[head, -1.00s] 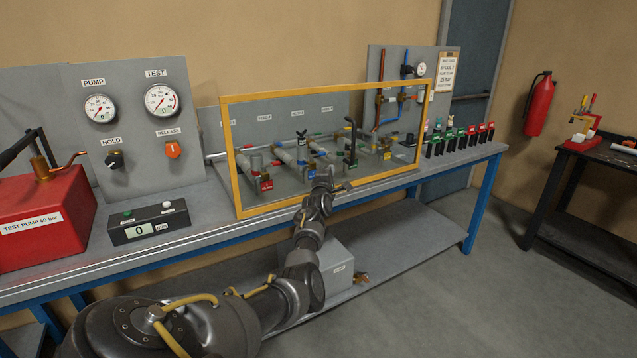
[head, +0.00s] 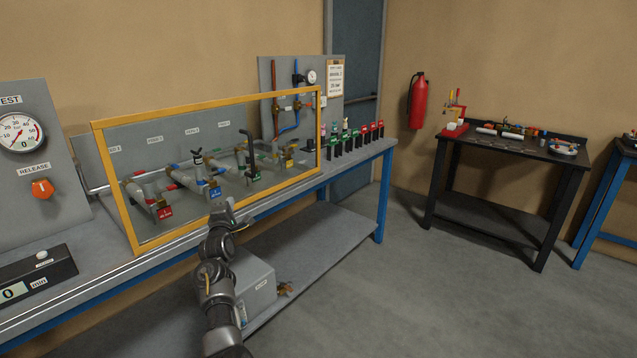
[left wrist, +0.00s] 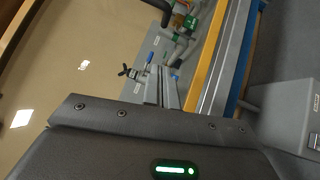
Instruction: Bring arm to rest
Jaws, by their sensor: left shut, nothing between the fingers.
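My left arm comes up from the bottom of the head view. Its gripper (head: 231,212) is in front of the yellow-framed clear screen (head: 135,248), near the bench's front edge. It is shut with nothing in it and appears apart from the screen. In the left wrist view, two grey finger shapes (left wrist: 161,87) point toward the yellow frame edge (left wrist: 207,55) and the pipework. My right gripper is not in view.
The grey bench (head: 110,270) carries pipes and valves behind the screen. A grey box (head: 252,285) sits on its lower shelf. A black table (head: 500,152) stands at the right, with a red extinguisher (head: 418,103) on the wall. The floor (head: 400,290) between is clear.

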